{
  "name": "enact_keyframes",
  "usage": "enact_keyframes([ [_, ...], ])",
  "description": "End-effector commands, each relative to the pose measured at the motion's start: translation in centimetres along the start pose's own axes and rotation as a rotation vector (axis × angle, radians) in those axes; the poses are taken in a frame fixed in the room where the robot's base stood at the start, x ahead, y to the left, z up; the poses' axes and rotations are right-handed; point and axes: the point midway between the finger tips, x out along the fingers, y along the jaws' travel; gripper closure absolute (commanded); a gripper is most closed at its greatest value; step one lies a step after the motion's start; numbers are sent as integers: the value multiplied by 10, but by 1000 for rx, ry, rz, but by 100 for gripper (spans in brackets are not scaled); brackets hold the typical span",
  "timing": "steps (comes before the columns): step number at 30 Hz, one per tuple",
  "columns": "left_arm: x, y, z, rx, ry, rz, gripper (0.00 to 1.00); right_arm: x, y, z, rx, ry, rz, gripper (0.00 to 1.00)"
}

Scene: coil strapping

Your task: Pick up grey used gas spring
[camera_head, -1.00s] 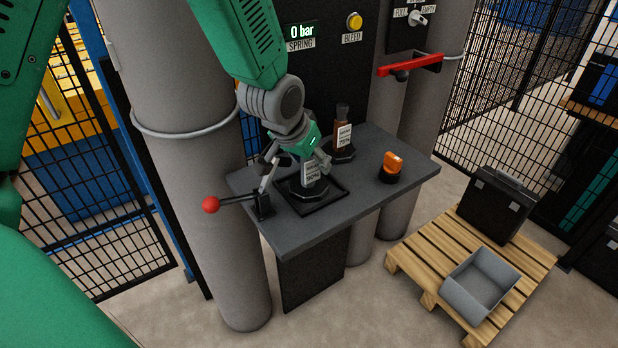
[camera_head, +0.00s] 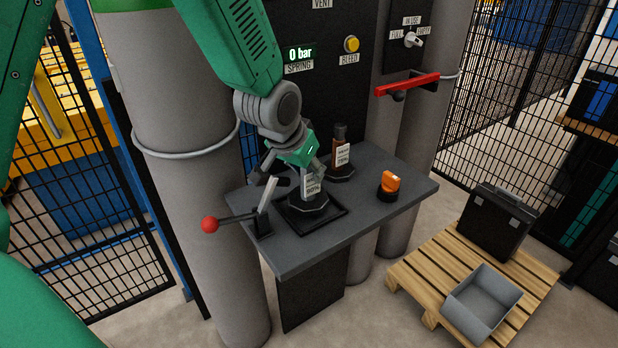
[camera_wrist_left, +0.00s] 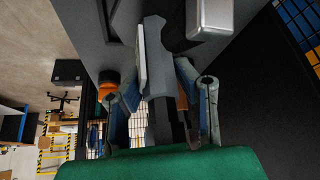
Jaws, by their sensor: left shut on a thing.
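The grey used gas spring (camera_head: 313,189), with a white label on its side, stands upright at the black octagonal holder (camera_head: 308,205) on the grey bench. My left gripper (camera_head: 303,174) is above the holder, shut on the upper part of the spring. The gripper hides much of the spring in the head view, and I cannot tell whether its lower end is clear of the holder. In the left wrist view a grey body (camera_wrist_left: 157,65) lies between the two fingers of my left gripper (camera_wrist_left: 168,90). My right gripper is not in view.
A red-knobbed lever (camera_head: 209,225) stands left of the holder. A brown labelled spring (camera_head: 341,150) stands behind it, and an orange knob (camera_head: 390,182) is on the right. The panel display (camera_head: 299,52) reads 0 bar. A grey bin (camera_head: 480,302) and black case (camera_head: 498,222) sit on a pallet.

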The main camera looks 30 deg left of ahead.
Motion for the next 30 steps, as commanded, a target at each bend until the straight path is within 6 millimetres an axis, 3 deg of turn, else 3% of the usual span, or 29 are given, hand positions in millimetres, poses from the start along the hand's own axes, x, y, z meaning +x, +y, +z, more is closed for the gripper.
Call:
enact_keyframes([
  [8, -44, 2, -27, 1, 9, 1, 100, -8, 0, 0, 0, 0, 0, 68],
  [30, -73, 160, 32, 8, 11, -1, 100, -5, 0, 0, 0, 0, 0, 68],
])
